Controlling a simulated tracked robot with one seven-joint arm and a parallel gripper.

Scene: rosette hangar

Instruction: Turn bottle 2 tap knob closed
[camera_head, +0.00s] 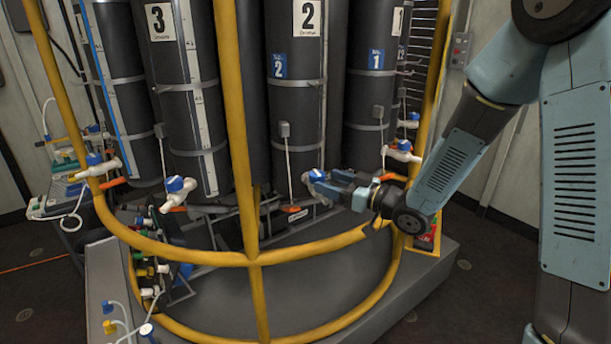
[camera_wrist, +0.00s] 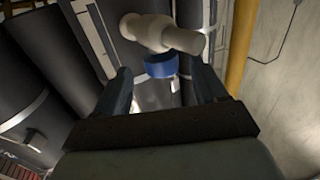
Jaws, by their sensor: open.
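Bottle 2 (camera_head: 295,110) is a dark upright cylinder with a "2" label, at the upper centre of the head view. A white tap with a blue knob (camera_head: 316,174) shows at its lower front. My gripper (camera_head: 328,184) reaches this tap from the right. In the wrist view, the white tap body (camera_wrist: 150,33) lies crosswise beyond the fingertips. Its blue knob (camera_wrist: 160,66) is between the two open fingers (camera_wrist: 164,84), with gaps visible on both sides. I cannot tell from these frames how far the knob is turned.
Yellow guard rails (camera_head: 255,258) curve in front of the bottles. Bottle 3 (camera_head: 185,100) and bottle 1 (camera_head: 372,95) flank bottle 2. Other blue-knobbed taps (camera_head: 178,186) stand to the left, and one tap (camera_head: 402,152) to the right, near my arm. A grey platform (camera_head: 430,285) lies below.

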